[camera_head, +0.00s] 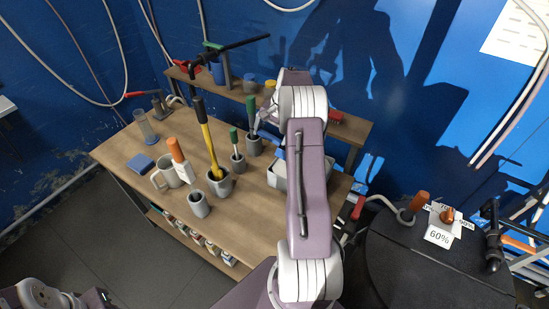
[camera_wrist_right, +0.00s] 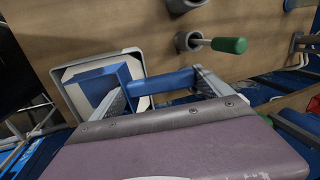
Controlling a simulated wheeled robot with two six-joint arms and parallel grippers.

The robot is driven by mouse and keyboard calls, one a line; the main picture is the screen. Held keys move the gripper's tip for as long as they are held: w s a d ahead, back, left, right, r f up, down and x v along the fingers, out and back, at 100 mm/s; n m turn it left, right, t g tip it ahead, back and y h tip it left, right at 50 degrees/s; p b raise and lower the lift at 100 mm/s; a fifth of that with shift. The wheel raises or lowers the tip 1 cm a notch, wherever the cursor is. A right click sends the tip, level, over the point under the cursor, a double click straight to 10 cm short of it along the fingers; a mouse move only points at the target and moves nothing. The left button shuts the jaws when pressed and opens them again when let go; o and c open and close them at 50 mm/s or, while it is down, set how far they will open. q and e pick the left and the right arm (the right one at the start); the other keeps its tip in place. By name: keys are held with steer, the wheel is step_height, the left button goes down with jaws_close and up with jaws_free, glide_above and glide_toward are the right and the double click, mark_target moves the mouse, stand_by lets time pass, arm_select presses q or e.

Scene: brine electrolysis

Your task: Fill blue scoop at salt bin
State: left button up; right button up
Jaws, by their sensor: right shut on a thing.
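The salt bin (camera_head: 276,181) is a pale grey open box on the right part of the table, partly hidden by my right arm. Its rim (camera_wrist_right: 92,60) shows at the left in the right wrist view. The blue scoop (camera_wrist_right: 104,82) overlaps the bin opening there, its handle (camera_wrist_right: 172,82) extending right between my fingers. My right gripper (camera_wrist_right: 163,92) is shut on the handle. In the head view, the arm mostly hides the gripper (camera_head: 264,120). I cannot tell whether the scoop touches the bin bottom or holds salt. My left gripper is out of view.
Grey holders with a yellow-handled tool (camera_head: 208,140) and green-handled tools (camera_head: 250,112) stand left of the bin. A mug (camera_head: 165,176), a small cup (camera_head: 199,204) and a glass cylinder (camera_head: 145,126) stand farther left. A raised shelf (camera_head: 345,127) runs behind.

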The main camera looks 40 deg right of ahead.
steer(key=w+d+t+p, duration=0.1)
steer(key=w+d+p, duration=0.1)
steer(key=d, duration=0.4)
steer(key=shift+f+m+t+p, duration=0.3)
steer(key=shift+m+t+p, duration=0.1)
steer(key=shift+p, duration=0.45)
steer(key=shift+w, duration=0.15)
